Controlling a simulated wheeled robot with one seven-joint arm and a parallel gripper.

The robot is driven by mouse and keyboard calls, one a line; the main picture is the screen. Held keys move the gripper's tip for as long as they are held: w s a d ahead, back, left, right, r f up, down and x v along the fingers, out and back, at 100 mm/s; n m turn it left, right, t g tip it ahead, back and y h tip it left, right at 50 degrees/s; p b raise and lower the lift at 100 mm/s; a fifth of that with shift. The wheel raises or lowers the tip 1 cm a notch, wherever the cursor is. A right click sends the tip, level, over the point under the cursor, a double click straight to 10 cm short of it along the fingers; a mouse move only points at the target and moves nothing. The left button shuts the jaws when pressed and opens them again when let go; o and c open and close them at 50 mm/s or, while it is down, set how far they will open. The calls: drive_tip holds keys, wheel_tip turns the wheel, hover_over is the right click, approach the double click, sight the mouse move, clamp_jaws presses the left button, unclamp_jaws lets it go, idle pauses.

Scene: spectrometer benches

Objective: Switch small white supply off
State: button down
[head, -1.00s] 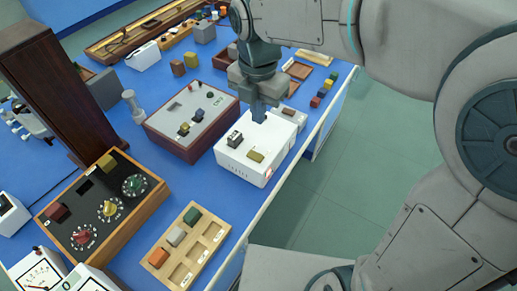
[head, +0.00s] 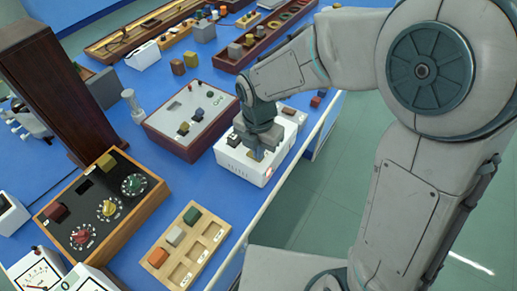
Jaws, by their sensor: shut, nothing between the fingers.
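The small white supply (head: 226,160) is a low white box near the right edge of the blue bench, in the head view. A dark switch-like part (head: 234,139) shows on the left of its top. A small reddish light (head: 268,171) shows at its front right corner. My gripper (head: 257,152) is shut and empty, pointing down over the front part of the box's top. I cannot tell whether the fingertips touch the block or the top.
A maroon-sided instrument with a grey panel (head: 190,108) stands close behind left. A wooden tray with coloured blocks (head: 188,245) and a black knob panel (head: 105,210) lie nearer. A tall brown wooden block (head: 55,85) stands left. The floor (head: 310,220) is clear beyond the bench edge.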

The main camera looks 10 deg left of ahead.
drive_tip(key=shift+f, duration=0.2)
idle(0.4)
drive_tip(key=shift+w+a+r+p, duration=0.1)
drive_tip(key=shift+w+a+p, duration=0.05)
drive_tip(key=shift+a, duration=0.2)
drive_tip(key=shift+w+a+r+p, duration=0.1)
drive_tip(key=shift+a+p, duration=0.05)
drive_tip(key=shift+a, duration=0.2)
drive_tip(key=shift+r, duration=0.15)
drive_tip(key=shift+r+p, duration=0.65)
drive_tip(key=shift+p, duration=0.1)
wheel_tip(320, 180, up, 12)
drive_tip(key=p, duration=0.2)
drive_tip(key=shift+r, duration=0.25)
drive_tip(key=shift+d, duration=0.1)
